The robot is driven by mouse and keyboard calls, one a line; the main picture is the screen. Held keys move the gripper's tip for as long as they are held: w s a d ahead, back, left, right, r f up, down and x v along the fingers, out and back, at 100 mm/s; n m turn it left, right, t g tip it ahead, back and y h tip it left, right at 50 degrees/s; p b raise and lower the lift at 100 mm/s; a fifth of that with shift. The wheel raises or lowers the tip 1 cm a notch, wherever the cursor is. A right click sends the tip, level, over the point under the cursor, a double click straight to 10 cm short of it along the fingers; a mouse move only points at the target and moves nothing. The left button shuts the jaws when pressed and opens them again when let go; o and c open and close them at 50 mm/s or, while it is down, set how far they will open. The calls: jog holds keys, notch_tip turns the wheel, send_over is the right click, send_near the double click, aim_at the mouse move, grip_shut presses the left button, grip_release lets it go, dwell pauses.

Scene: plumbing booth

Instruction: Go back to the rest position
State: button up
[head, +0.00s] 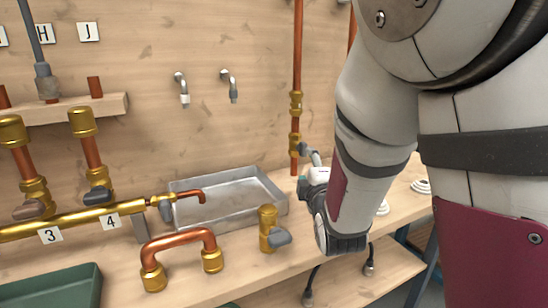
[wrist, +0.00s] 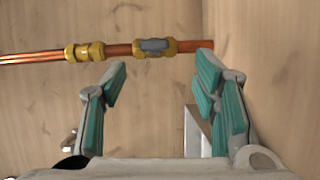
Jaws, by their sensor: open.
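My gripper (wrist: 165,92) is open in the wrist view, its two teal-padded fingers wide apart with nothing between them. Beyond the fingertips a copper pipe (wrist: 118,50) with brass fittings and a grey-handled valve (wrist: 153,45) runs across the wooden wall. In the head view my arm fills the right side.
A metal tray (head: 277,205) sits on the bench (head: 205,283). In front stand a copper U-pipe (head: 180,238) and a brass valve with grey handle (head: 268,228). A brass manifold (head: 80,221) is at left, with a green bin (head: 50,290) below it. Two taps (head: 182,88) are on the wall.

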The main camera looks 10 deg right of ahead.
jog(key=shift+s+d+m+g, duration=0.25)
jog(key=shift+d+m+g, duration=0.15)
jog(key=shift+m, duration=0.4)
jog(key=s+m+g+y, duration=0.1)
jog(key=s+m+g, duration=0.1)
jog(key=s+m, duration=0.1)
jog(key=s+m+g, duration=0.2)
jog(key=s+m, duration=0.1)
jog(key=shift+s+d+r+y, duration=0.15)
jog(key=shift+s+y, duration=0.1)
jog(key=shift+y, duration=0.15)
jog(key=s+f+m+g, duration=0.1)
jog(key=s+m+g, duration=0.45)
jog(key=s, duration=1.35)
jog(key=s+f+m+g, duration=0.2)
jog(key=s+m+g, duration=0.35)
jog(key=s, duration=1.25)
notch_tip(320, 180, up, 28)
jog(key=n+t+p, duration=0.2)
jog(key=p, duration=2.4)
jog(key=shift+w+d+r, duration=0.15)
jog(key=shift+d+r, duration=0.05)
jog(key=shift+d, duration=0.05)
